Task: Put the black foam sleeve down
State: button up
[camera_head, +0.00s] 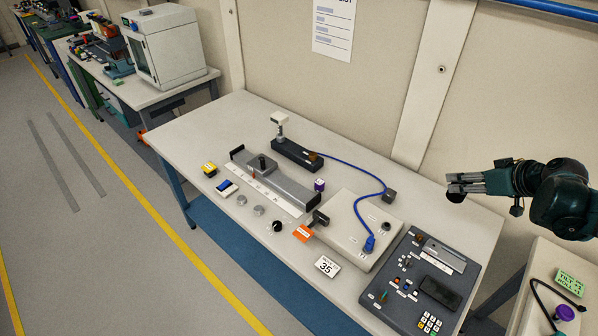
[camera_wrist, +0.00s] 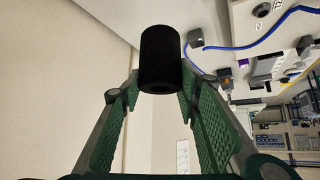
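The black foam sleeve (camera_wrist: 160,58) is a short, dark hollow cylinder. In the wrist view it sits between the tips of my gripper's green fingers (camera_wrist: 160,88), which touch it on both sides. In the head view my gripper (camera_head: 462,186) reaches in from the right, roughly level, over the back right part of the table (camera_head: 240,118). A small dark part of the sleeve (camera_head: 456,197) shows at the fingertips, apart from the tabletop. The fingers hide part of it there.
A dark control panel (camera_head: 395,262) with keypad lies at the table's front right. A pale box (camera_head: 352,228) with a blue cable (camera_head: 350,168) stands left of it. A grey rail (camera_head: 285,180) and small parts fill the middle. Bare tabletop shows behind the panel and at the far left.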

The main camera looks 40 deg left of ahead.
send_over(438, 227)
jog(key=shift+f, duration=2.8)
jog(key=shift+f, duration=0.1)
notch_tip(438, 227, down, 6)
jog(key=b, duration=0.1)
jog(key=shift+f, duration=0.15)
jog(key=shift+f+b, duration=0.55)
jog(key=shift+f, duration=1.2)
jog(key=shift+f, duration=0.1)
jog(key=o, duration=0.6)
